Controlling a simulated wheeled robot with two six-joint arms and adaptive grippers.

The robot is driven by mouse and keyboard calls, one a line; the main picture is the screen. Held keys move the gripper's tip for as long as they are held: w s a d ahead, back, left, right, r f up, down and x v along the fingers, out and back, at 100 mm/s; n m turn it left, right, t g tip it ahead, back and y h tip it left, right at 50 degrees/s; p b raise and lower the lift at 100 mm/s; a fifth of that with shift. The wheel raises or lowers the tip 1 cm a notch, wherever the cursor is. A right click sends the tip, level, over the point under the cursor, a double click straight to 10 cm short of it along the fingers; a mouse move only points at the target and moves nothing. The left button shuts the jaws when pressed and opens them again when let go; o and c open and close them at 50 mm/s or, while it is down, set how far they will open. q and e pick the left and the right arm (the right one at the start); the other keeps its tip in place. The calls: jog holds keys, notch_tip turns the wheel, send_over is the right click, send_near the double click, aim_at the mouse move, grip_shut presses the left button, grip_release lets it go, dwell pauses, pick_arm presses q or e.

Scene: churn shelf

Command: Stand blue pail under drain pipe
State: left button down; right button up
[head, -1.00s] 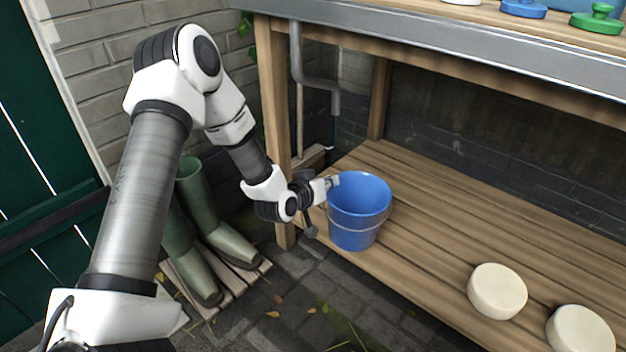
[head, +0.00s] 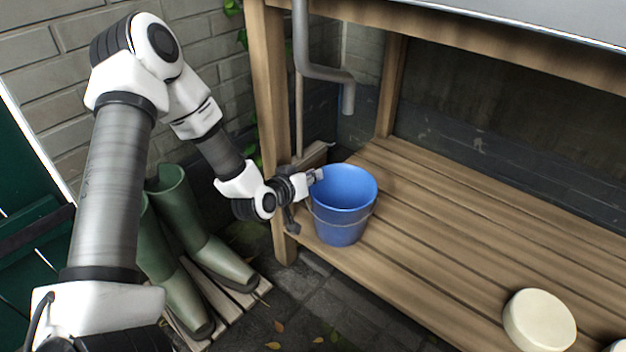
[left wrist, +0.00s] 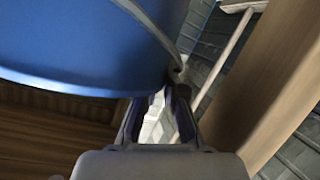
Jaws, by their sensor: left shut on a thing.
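The blue pail (head: 342,212) is upright over the front left of the lower slatted shelf. I cannot tell whether its base touches the boards. My left gripper (head: 316,176) is shut on the pail's left side near the rim. In the left wrist view, the pail (left wrist: 90,45) fills the upper left, and the gripper (left wrist: 160,115) meets its edge near the handle mount. The grey drain pipe (head: 303,45) bends right and ends in a downward spout (head: 348,98), which looks farther back than the pail. My right gripper is not in view.
A wooden post (head: 270,110) stands close left of the pail and gripper. The lower shelf (head: 440,220) has free boards to the right, with a cream round block (head: 539,320) at the front. Green boots (head: 205,240) stand on a slatted mat at left.

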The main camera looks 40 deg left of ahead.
pick_arm(q)
jog(key=shift+s+r, duration=0.1)
jog(key=c, duration=1.3)
grip_release()
jog(key=shift+s+r+p, duration=0.1)
jog(key=shift+s+p, duration=0.05)
jog(key=shift+p, duration=0.2)
jog(key=p+v, duration=0.7)
jog(key=v, duration=0.4)
jog(key=shift+s, duration=0.35)
